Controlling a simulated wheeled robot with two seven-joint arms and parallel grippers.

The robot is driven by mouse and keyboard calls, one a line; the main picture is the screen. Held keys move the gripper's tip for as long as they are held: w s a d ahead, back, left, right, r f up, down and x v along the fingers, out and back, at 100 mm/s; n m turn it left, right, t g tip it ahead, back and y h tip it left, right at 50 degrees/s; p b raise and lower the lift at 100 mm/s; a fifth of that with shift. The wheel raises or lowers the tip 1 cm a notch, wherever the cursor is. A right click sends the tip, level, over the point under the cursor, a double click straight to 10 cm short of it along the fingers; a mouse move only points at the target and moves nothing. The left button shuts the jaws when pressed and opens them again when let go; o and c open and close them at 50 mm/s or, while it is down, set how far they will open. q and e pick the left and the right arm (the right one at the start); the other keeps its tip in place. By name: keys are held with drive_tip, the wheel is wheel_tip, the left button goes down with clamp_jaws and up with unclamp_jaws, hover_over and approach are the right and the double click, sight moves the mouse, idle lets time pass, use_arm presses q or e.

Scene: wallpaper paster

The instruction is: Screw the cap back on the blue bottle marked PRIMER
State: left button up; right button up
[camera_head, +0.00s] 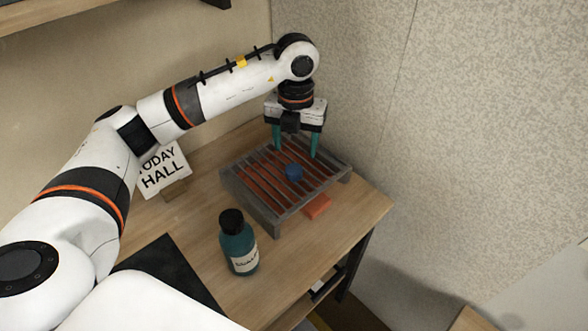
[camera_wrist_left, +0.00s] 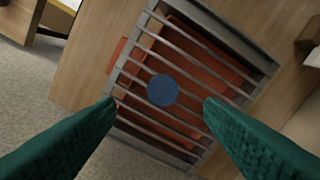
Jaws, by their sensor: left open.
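A blue-teal bottle (camera_head: 238,256) with a black top (camera_head: 231,221) stands upright near the table's front edge in the head view. Its pale label is too small to read surely. A round blue cap-like piece (camera_head: 294,172) lies on the bars of a grey slatted rack; it also shows as a blue disc in the left wrist view (camera_wrist_left: 162,91). My left gripper (camera_head: 294,153) points down over the rack, open and empty. In the left wrist view the blue piece lies between and beyond its teal fingertips (camera_wrist_left: 160,101). My right gripper is out of view.
The grey rack (camera_head: 246,205) has orange-red material under its bars. A sign (camera_head: 163,170) stands at the back left, by the wall. A dark mat (camera_head: 170,273) lies left of the bottle. The wooden table (camera_head: 365,208) is bare at right.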

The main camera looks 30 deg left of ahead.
sight(294, 169)
use_arm(q)
drive_tip(key=shift+a+f+p, duration=0.15)
drive_tip(key=shift+f+p, duration=0.2)
drive_tip(key=shift+f, duration=3.35)
drive_tip(key=shift+c, duration=0.4)
drive_tip(key=c, duration=1)
